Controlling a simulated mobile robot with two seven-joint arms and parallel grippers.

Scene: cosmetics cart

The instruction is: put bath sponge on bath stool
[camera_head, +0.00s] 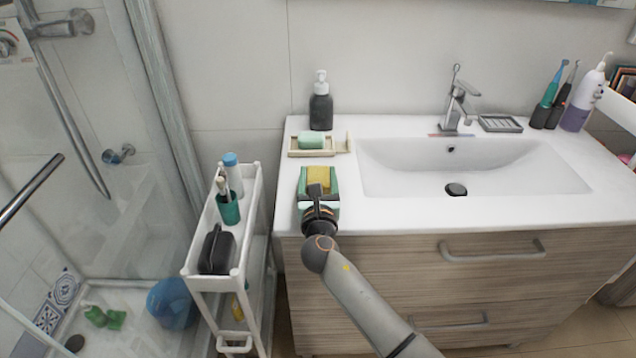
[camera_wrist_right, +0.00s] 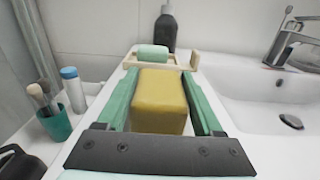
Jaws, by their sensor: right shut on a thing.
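The bath sponge, a yellow block (camera_head: 319,177), is over the left end of the white washbasin counter. My right gripper (camera_head: 319,181) is shut on it, with a green finger along each side. In the right wrist view the sponge (camera_wrist_right: 159,101) sits squarely between the fingers; I cannot tell whether it still touches the counter. No bath stool can be made out clearly. A blue rounded object (camera_head: 172,303) stands low in the shower, partly behind the cart, and I cannot tell what it is. My left gripper is not in view.
A wooden tray (camera_head: 298,153) with green soap (camera_head: 311,141) and a dark pump bottle (camera_head: 321,106) stand behind the sponge. The sink (camera_head: 480,170) is to the right. A white cart (camera_head: 193,262) with a cup, bottle and black bag stands left, beside the glass shower.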

